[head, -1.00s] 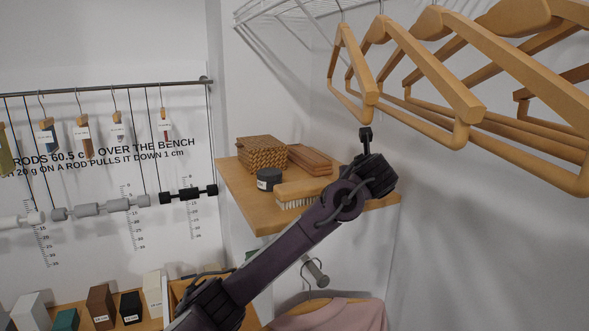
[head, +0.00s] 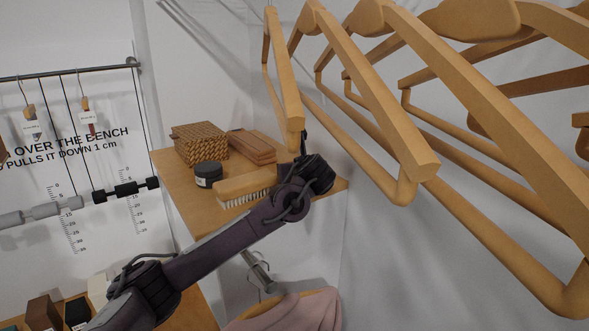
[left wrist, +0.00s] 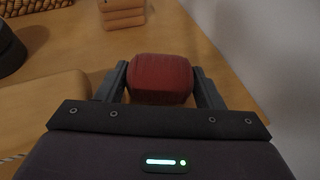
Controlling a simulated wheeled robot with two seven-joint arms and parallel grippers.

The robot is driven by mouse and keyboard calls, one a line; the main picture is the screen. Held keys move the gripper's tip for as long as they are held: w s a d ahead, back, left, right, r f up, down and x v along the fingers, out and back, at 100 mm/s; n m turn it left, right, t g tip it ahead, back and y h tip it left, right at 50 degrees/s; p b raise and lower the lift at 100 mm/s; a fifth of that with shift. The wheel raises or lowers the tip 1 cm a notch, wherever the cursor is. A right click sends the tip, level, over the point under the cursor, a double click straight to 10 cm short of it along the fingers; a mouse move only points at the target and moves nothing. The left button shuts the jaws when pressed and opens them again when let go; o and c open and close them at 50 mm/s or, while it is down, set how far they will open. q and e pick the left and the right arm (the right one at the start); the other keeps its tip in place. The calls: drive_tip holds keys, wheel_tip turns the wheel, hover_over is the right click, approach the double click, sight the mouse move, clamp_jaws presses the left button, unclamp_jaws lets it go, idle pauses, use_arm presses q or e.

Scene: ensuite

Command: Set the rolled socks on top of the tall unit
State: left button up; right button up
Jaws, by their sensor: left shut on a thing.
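The tall unit has a wooden top (head: 178,190) with white sides in the head view. My left gripper (head: 303,143) is over the right end of that top, beside a brush. In the left wrist view the gripper (left wrist: 160,78) is shut on a dark red rounded bundle, the rolled socks (left wrist: 160,70), with one finger on each side. The wooden top (left wrist: 70,45) shows beyond and beneath them; I cannot tell whether the socks touch it. In the head view I cannot make out the socks. My right gripper is in neither view.
Wooden hangers (head: 380,90) hang close above and right of my gripper. A pink garment (head: 290,312) hangs below. The top's right end has some bare wood.

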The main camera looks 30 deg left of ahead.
use_arm(q)
drive_tip(key=shift+f, duration=0.25)
drive_tip(key=shift+s, duration=0.1)
drive_tip(key=shift+f, duration=0.1)
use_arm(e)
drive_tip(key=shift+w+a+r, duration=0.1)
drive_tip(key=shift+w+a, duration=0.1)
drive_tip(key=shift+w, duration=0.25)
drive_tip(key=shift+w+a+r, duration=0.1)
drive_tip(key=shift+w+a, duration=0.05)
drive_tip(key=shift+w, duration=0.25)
use_arm(q)
drive_tip(key=o, duration=0.7)
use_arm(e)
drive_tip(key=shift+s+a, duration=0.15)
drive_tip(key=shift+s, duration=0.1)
